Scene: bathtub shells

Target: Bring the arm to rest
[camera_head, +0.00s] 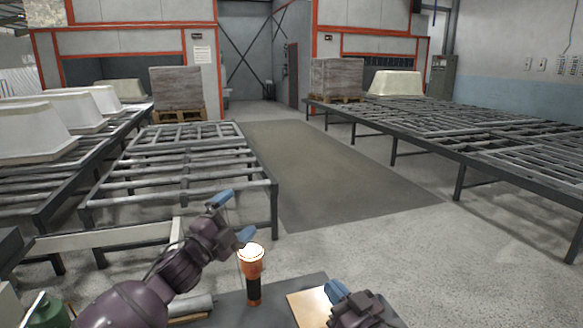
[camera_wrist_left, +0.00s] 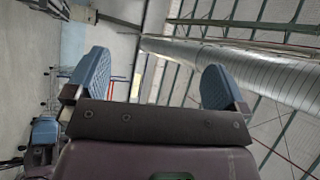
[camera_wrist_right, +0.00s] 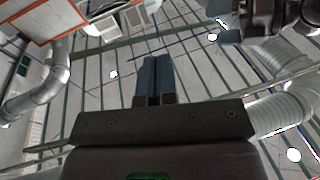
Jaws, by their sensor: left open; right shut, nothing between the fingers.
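My left gripper (camera_head: 233,216) is raised over the near work surface, with its blue fingers apart and nothing between them. In the left wrist view its two fingers (camera_wrist_left: 157,84) are wide apart, with building structure behind them. My right gripper (camera_head: 340,290) is low at the bottom of the head view, right of centre. In the right wrist view its blue fingers (camera_wrist_right: 154,78) are together with nothing between them, and they point towards the ceiling.
An orange and black flashlight (camera_head: 252,272) stands upright on the dark near table (camera_head: 228,308), close to my left gripper. A tan board (camera_head: 308,306) lies beside my right gripper. Metal racks (camera_head: 195,165) stand at left and right (camera_head: 455,125). White tub shells (camera_head: 30,130) sit at left.

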